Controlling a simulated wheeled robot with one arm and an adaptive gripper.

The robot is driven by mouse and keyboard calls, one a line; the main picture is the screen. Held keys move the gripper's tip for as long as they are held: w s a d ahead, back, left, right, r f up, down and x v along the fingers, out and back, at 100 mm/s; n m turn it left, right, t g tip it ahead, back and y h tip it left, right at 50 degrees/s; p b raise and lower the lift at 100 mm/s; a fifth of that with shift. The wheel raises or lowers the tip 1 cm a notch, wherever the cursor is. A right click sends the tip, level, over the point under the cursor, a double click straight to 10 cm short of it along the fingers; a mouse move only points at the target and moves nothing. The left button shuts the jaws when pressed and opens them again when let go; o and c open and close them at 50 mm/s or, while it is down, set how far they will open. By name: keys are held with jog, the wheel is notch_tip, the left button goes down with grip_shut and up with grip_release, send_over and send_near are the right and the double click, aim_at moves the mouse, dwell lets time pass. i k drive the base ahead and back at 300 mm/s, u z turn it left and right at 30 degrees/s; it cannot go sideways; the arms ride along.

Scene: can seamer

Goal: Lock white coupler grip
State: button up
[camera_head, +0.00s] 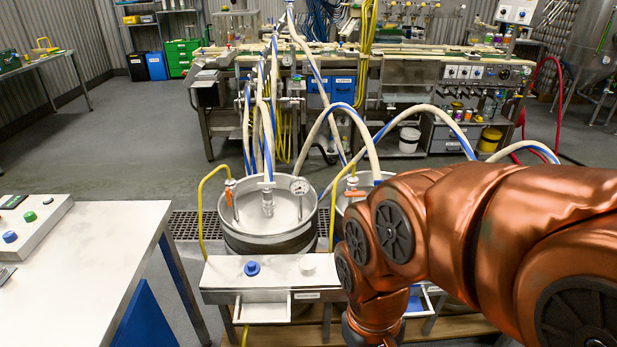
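A white round knob (308,265) stands on top of a pale metal box in front of a keg-like vessel; it may be the white coupler grip, but I cannot be sure. A blue knob (252,268) stands to its left on the same box. The steel vessel (290,213) behind has a central metal fitting (267,201) with a white-and-blue hose rising from it. I cannot tell whether any coupler is locked. My copper arm comes in from the right and bends down past the box's right side. My gripper is out of view below the frame.
A second vessel (352,182) is partly hidden behind my arm. A pressure gauge (299,186) and orange-handled valves (229,196) sit on the vessel tops. A white table (95,255) with a button box (35,222) stands at left. Hoses loop overhead.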

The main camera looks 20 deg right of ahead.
aim_at(267, 186)
jog(key=z, duration=0.05)
jog(key=k, duration=0.6)
jog(key=z, duration=0.6)
jog(key=i, duration=1.1)
jog(key=u, duration=0.85)
jog(key=i, duration=0.35)
jog(key=u, duration=0.35)
